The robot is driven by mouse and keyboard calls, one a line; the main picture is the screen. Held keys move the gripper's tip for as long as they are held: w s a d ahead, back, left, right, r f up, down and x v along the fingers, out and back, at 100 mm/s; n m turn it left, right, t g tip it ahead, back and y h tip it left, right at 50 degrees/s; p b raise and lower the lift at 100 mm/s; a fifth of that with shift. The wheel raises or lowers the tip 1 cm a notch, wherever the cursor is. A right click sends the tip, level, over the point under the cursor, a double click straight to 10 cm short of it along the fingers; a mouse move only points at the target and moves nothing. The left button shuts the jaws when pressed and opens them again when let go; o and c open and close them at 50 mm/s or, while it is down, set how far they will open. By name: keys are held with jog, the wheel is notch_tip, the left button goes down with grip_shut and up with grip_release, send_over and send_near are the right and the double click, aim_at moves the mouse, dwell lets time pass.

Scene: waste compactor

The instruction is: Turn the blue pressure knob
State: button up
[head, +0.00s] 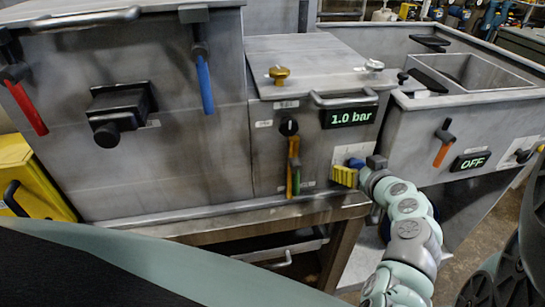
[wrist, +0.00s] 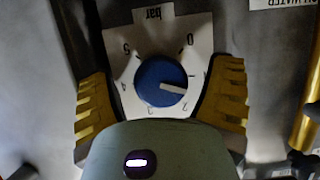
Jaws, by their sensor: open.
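The blue pressure knob (wrist: 155,85) sits at the middle of a white dial plate (wrist: 197,35) marked "bar", with numbers around it. Its white pointer faces right and slightly down in the wrist view. My gripper (wrist: 162,75) is open, with one yellow finger on each side of the knob. Both fingers look apart from it; their depth relative to the knob is hard to judge. In the head view my gripper (head: 345,176) is at the lower right of the metal panel, and only a bit of the blue knob (head: 356,163) shows behind it.
A display (head: 350,116) above the knob reads "1.0 bar". Green and orange handles (head: 294,167) hang left of my gripper. A basin unit with an orange lever (head: 443,150) and an "OFF" display (head: 470,161) stands to the right. A gold pipe (wrist: 307,100) runs right of the dial.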

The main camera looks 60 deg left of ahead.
jog(key=shift+s+a, duration=0.1)
jog(key=shift+a, duration=0.05)
jog(key=shift+c, duration=0.4)
jog(key=c, duration=1.1)
jog(key=shift+f, duration=0.1)
jog(key=shift+b, duration=0.3)
